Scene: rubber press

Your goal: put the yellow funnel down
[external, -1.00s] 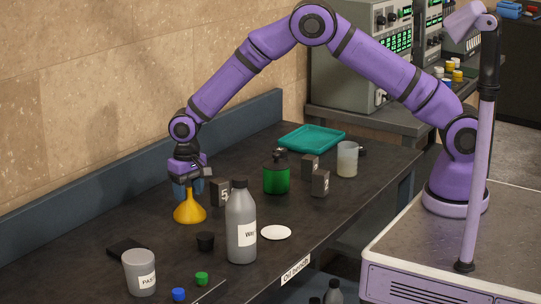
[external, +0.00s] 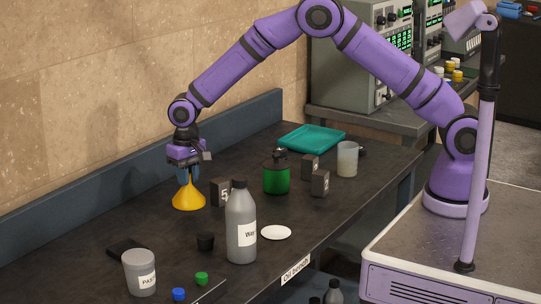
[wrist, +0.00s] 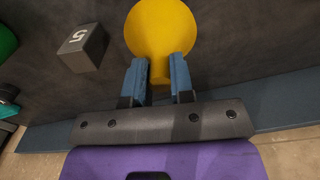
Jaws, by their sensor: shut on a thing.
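The yellow funnel (external: 188,198) is upright with its wide mouth down, over the back left part of the dark bench (external: 150,215). My gripper (external: 186,176) is above it, pointing down, with its blue fingers shut on the narrow stem. In the wrist view the funnel (wrist: 160,30) shows between and beyond the two fingers (wrist: 157,74). I cannot tell for sure whether its rim touches the bench or hangs just above it. The bench directly under it is hidden.
A grey block marked 5 (external: 220,192) stands close right of the funnel; it also shows in the wrist view (wrist: 84,46). A blue-grey ledge (external: 110,203) runs behind.

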